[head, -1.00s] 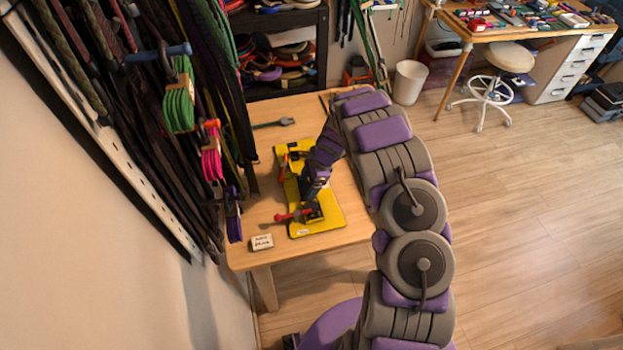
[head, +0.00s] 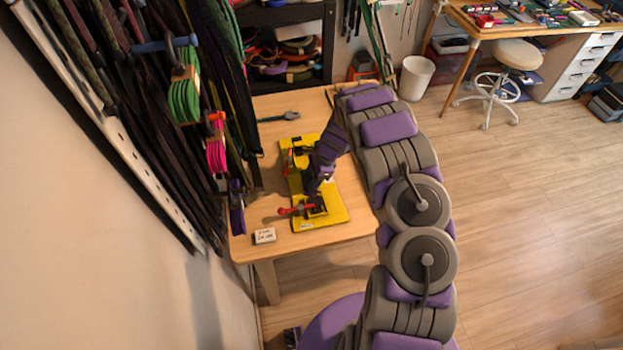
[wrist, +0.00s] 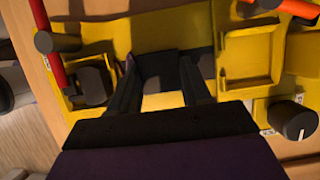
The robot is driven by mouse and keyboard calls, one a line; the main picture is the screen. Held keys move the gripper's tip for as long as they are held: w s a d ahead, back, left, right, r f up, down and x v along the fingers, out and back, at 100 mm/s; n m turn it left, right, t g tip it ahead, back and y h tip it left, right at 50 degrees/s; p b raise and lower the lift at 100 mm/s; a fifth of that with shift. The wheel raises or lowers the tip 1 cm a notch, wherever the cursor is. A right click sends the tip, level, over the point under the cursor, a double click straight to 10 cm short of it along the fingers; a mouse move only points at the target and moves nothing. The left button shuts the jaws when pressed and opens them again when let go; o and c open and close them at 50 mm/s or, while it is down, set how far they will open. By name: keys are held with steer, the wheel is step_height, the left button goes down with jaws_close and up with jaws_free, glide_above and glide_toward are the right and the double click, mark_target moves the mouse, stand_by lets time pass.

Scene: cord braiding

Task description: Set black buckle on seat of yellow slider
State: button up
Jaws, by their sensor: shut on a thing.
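My gripper (wrist: 160,65) is over the yellow fixture board (head: 334,210) on the wooden table. In the head view my gripper (head: 315,185) hides the middle of the board. In the wrist view its two dark fingers are shut on a dark piece (wrist: 164,72), which I take to be the black buckle. Its outline blends with the fingers and shadow. Yellow parts surround the fingertips, but I cannot tell if the buckle touches them. A raised square yellow frame (wrist: 231,78) stands to the right of the fingers. I cannot tell which yellow part is the slider.
A red lever with a black cap (wrist: 57,42) stands left of the fingers, near a black clamp part (wrist: 92,86). A black knob (wrist: 290,117) is at lower right. A small white card (head: 264,236) and a wrench (head: 279,117) lie on the table. Hanging cords (head: 185,95) crowd the left.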

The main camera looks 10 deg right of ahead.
steer(key=shift+r+p, duration=0.6)
steer(key=shift+r, duration=0.55)
steer(key=shift+p, duration=0.35)
steer(key=shift+w+p, duration=0.7)
steer(key=shift+w, duration=4.15)
steer(key=shift+f+p, duration=0.15)
steer(key=shift+p, duration=0.55)
steer(key=o, duration=1.1)
